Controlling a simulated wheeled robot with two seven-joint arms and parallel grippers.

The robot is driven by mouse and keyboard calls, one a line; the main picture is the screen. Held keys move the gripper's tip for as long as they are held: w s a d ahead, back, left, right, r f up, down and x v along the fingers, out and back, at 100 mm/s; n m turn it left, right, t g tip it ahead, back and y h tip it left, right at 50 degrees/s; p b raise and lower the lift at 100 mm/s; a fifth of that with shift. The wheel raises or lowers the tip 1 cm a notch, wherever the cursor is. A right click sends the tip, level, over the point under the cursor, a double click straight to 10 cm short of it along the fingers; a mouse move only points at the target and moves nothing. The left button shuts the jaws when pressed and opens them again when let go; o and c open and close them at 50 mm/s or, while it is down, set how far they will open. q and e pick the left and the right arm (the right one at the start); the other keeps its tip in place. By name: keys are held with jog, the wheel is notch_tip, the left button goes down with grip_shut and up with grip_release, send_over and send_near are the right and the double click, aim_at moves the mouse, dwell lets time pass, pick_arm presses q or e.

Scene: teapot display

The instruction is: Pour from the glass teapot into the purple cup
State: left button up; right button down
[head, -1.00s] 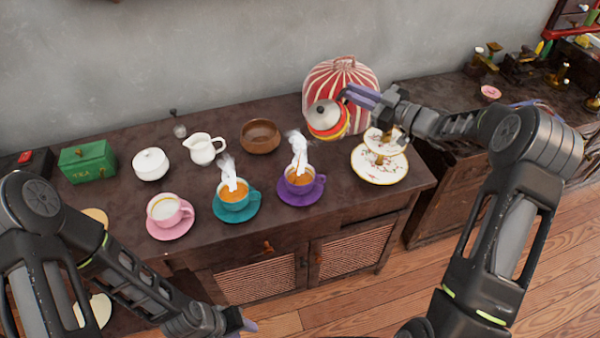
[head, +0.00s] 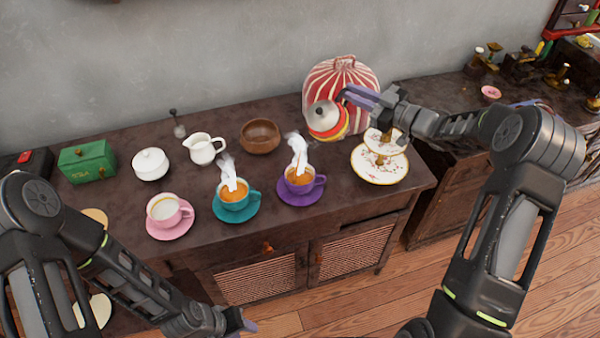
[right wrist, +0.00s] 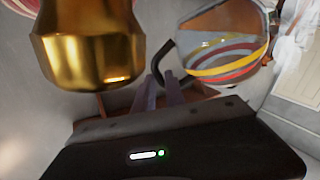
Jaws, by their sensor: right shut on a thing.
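The glass teapot (head: 325,127) has red and yellow bands and a pale lid with a dark knob. It is at the back right, in front of the striped cosy and tilted. My right gripper (head: 347,94) is shut on its dark handle. The right wrist view shows the banded glass teapot (right wrist: 225,55) beside my right gripper's fingers (right wrist: 163,88). The purple cup (head: 317,184) sits on a purple saucer (head: 299,200), nearer and left of the teapot, with orange-brown liquid and steam. My left gripper (head: 245,326) is low at the front; its jaw opening is unclear.
A tiered cake stand (head: 379,175) stands close under my right wrist; its gold part (right wrist: 90,45) is near the fingers. A teal cup (head: 240,204), pink cup (head: 170,218), white jug (head: 203,150) and wooden bowl (head: 260,148) are left. The striped cosy (head: 350,75) is behind.

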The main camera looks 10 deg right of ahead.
jog(key=shift+s+a+r+n, duration=0.1)
jog(key=shift+s+a+n, duration=0.1)
jog(key=shift+a+n, duration=0.15)
dwell(1.4)
jog(key=w+d+m, duration=0.1)
jog(key=w+d+m+p, duration=0.1)
jog(key=d+m+p, duration=0.1)
jog(key=d, duration=0.1)
jog(key=shift+w+r+m, duration=0.2)
jog(key=shift+w+m, duration=0.15)
jog(key=shift+w, duration=0.05)
dwell(0.4)
jog(key=shift+w+d+m, duration=0.3)
jog(key=shift+d+m, duration=0.15)
jog(key=shift+m, duration=0.05)
